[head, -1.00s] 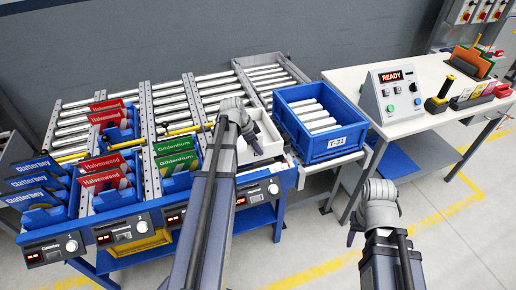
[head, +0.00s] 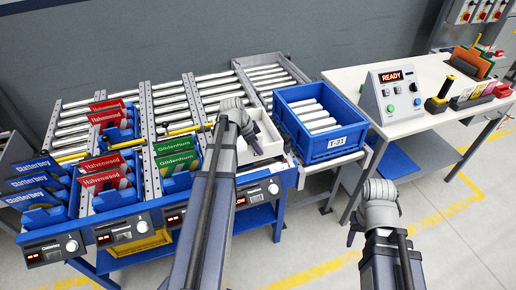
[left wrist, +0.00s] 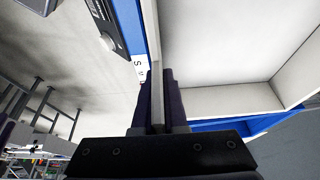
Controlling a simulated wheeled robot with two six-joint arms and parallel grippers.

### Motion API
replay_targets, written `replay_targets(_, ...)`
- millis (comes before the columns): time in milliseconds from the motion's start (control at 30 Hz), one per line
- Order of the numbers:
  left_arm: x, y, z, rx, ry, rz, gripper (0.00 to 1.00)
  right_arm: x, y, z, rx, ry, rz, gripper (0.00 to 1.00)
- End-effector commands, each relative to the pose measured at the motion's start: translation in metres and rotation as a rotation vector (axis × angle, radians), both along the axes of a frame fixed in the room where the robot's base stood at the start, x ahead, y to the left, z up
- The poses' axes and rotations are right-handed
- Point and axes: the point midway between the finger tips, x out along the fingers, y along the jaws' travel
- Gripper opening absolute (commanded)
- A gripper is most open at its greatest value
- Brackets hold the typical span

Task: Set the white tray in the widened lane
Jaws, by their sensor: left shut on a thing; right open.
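The white tray (head: 268,141) is in the rightmost lane of the roller rack, left of the blue crate. My left gripper (head: 256,148) is at the tray and partly covers it. In the left wrist view the fingers (left wrist: 157,98) are shut on a thin upright wall of the tray (left wrist: 235,99), whose pale inside fills the upper right. My arm hides the tray's left side and part of the lane, so I cannot tell whether the tray rests fully on the rollers. My right gripper (head: 353,236) is open and empty, over the floor in front of the white table.
The blue crate (head: 333,143) marked T-31 stands right of the tray. Lanes to the left hold green cartons (head: 176,161), red cartons (head: 103,172) and blue cartons (head: 37,190), with metal dividers between. A white table (head: 349,85) with a control box (head: 392,94) stands at right.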

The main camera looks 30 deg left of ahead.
Motion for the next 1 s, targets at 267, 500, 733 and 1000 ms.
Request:
replay_targets(267, 0.000, 0.000, -0.001, 0.001, -0.001, 0.000, 0.00, 0.000, 0.000, -0.001, 0.000, 0.000, 0.000, 0.50)
replay_targets(500, 0.000, 0.000, -0.009, 0.001, -0.001, 0.000, 0.00, 0.000, 0.000, -0.009, 0.000, 0.000, 0.000, 0.50)
replay_targets(733, 0.000, 0.000, -0.018, 0.001, -0.001, 0.000, 0.00, 0.000, 0.000, -0.018, 0.000, 0.000, 0.000, 0.50)
replay_targets(1000, 0.000, 0.000, -0.028, 0.001, -0.001, 0.000, 0.00, 0.000, 0.000, -0.028, 0.000, 0.000, 0.000, 0.50)
